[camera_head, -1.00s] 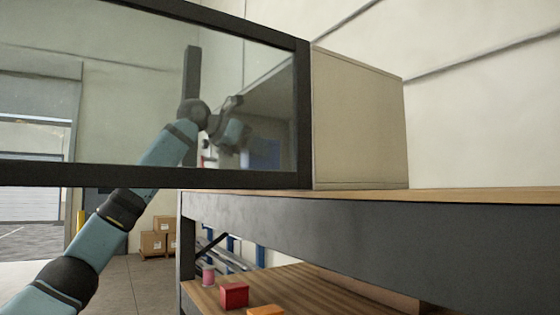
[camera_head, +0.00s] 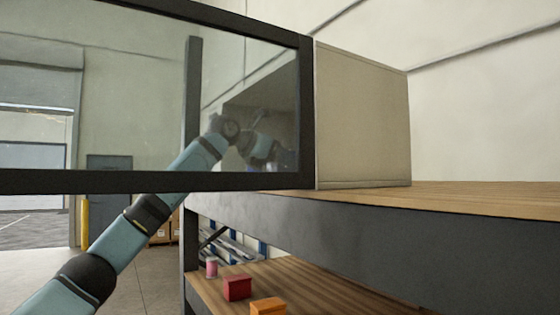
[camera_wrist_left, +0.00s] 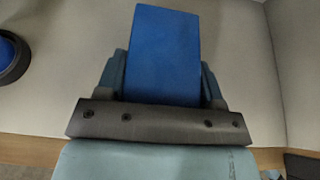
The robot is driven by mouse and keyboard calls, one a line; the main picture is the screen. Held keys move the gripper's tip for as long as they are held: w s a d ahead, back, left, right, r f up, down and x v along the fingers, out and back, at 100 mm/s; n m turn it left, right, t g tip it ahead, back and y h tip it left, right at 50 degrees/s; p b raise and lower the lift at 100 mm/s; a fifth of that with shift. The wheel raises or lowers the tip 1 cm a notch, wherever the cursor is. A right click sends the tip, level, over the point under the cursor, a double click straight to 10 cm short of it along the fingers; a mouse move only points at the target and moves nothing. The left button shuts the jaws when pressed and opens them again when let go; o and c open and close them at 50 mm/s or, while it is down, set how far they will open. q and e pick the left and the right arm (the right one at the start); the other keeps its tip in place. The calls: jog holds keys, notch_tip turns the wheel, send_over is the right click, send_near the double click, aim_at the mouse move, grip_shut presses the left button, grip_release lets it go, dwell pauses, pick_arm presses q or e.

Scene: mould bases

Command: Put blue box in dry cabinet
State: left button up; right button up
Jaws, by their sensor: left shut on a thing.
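The dry cabinet (camera_head: 362,118) is a beige box on the workbench. Its dark-framed glass door (camera_head: 306,110) stands open and reaches across the upper left of the head view. My left gripper (camera_head: 270,152) shows dimly through the glass, at the cabinet's dark front opening. In the left wrist view the blue box (camera_wrist_left: 164,48) sits between the two fingers, which are shut on it, with pale beige surfaces around it. My right gripper is in neither view.
The wooden bench top (camera_head: 470,197) is clear right of the cabinet. A red box (camera_head: 237,287), an orange box (camera_head: 268,306) and a pink cylinder (camera_head: 211,269) stand on the lower shelf. A round blue, dark-rimmed thing (camera_wrist_left: 8,60) is at the wrist view's left edge.

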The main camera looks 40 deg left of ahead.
pick_arm(q)
jog(key=shift+f, duration=0.15)
jog(key=o, duration=1)
jog(key=shift+c, duration=0.2)
jog(key=shift+o, duration=0.9)
jog(key=shift+s+a+r, duration=0.1)
jog(key=shift+s+r, duration=0.05)
jog(key=shift+r, duration=0.1)
jog(key=b+v, duration=0.2)
jog(key=v, duration=0.9)
jog(key=shift+s+a+r, duration=0.15)
jog(key=shift+s, duration=0.15)
